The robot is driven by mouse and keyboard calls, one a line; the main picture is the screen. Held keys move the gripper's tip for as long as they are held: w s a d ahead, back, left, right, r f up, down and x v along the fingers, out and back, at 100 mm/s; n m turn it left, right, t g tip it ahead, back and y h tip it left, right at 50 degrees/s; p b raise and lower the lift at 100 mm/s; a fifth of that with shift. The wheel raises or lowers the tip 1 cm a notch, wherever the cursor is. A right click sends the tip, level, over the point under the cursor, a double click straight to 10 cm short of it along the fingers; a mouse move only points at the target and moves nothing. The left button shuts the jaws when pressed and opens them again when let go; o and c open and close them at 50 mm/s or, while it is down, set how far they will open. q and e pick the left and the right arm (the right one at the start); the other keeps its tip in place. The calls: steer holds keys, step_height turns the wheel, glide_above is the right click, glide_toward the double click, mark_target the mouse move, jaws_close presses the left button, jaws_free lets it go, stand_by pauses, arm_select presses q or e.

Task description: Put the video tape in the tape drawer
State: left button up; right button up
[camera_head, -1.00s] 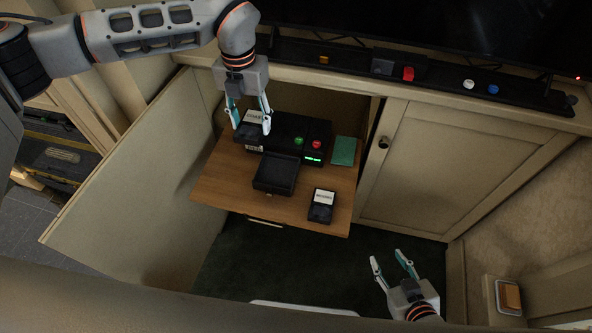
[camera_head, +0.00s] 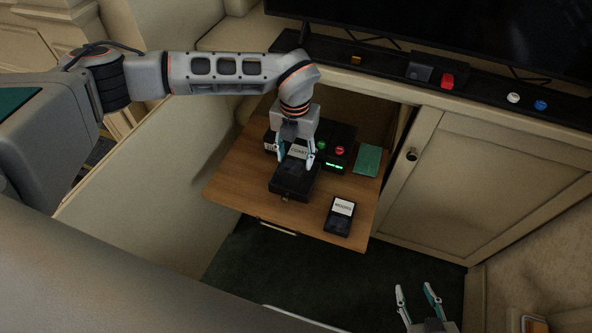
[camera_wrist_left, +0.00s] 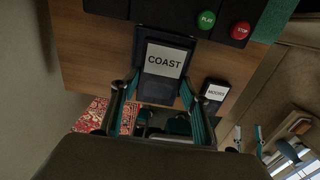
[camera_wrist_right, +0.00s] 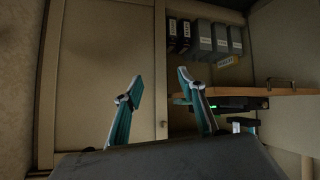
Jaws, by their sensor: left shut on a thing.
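The video tape labelled COAST (camera_head: 298,152) is held in my left gripper (camera_head: 297,160) over the black tape drawer (camera_head: 290,191), which sticks out in front of the black player (camera_head: 338,145). In the left wrist view the tape (camera_wrist_left: 165,60) lies between the two fingers (camera_wrist_left: 160,92), its label facing the camera. I cannot tell whether the tape touches the drawer, whose inside is mostly hidden. My right gripper (camera_head: 419,291) is open and empty, low at the right, away from the shelf; its spread fingers show in the right wrist view (camera_wrist_right: 160,84).
A second tape labelled MOORS (camera_head: 340,215) lies on the wooden shelf (camera_head: 236,188) right of the drawer. Cabinet doors flank the shelf. A ledge with small items (camera_head: 447,81) runs above.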

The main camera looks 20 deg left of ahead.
arm_select(q)
step_height(320, 180, down, 7)
steer(key=shift+r+b, duration=0.1)
steer(key=shift+b, duration=0.55)
steer(key=shift+r, duration=0.1)
steer(key=o, duration=0.7)
steer(key=shift+f, duration=0.2)
steer(key=shift+o, duration=0.8)
